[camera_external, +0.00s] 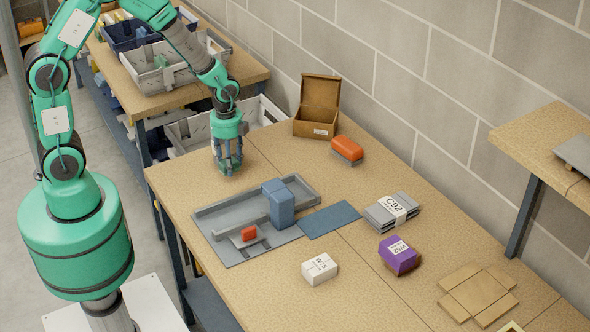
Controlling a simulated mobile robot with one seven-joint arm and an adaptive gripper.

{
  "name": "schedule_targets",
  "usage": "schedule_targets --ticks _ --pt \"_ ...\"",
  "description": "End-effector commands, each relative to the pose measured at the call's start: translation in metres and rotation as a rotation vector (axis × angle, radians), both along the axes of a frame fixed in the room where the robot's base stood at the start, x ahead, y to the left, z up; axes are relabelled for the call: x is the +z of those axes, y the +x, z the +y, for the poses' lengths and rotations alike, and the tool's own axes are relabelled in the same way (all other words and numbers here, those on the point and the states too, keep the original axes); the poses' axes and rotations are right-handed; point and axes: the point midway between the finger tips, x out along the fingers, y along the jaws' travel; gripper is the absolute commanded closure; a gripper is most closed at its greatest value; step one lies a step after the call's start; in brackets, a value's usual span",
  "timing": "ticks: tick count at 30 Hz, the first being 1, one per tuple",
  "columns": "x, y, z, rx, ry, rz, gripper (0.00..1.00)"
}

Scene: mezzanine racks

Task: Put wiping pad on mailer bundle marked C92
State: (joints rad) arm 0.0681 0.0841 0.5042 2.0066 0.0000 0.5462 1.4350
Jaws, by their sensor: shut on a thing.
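My gripper (228,168) points down at the left back part of the table, low over the top. It is shut on a small bluish thing, which I take for the wiping pad; the fingers hide most of it, and I cannot tell whether it touches the table. The mailer bundle marked C92 (383,216) is a grey stack with a white label band, lying flat on the table right of the blue mat. Its top looks clear. My gripper is well to its left and farther back.
Between them stand a grey tray (205,217) with a raised blue block (281,205) and a flat blue mat (329,220). An open brown box (317,108) and orange-topped block (347,149) are behind. A purple box (398,254) and white box (319,268) are in front.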

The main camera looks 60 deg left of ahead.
Motion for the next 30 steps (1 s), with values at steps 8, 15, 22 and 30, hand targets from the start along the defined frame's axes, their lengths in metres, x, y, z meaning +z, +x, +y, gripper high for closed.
schedule_targets --ticks 8,15,22,30 --pt "0.016 0.038 -0.036 -0.012 0.0 0.0 0.85" --pt "0.027 0.073 -0.077 -0.019 0.0 0.002 0.85" --pt "0.035 0.103 -0.121 -0.028 0.001 0.002 0.85" --pt "0.042 0.134 -0.177 -0.037 0.001 0.001 0.85"
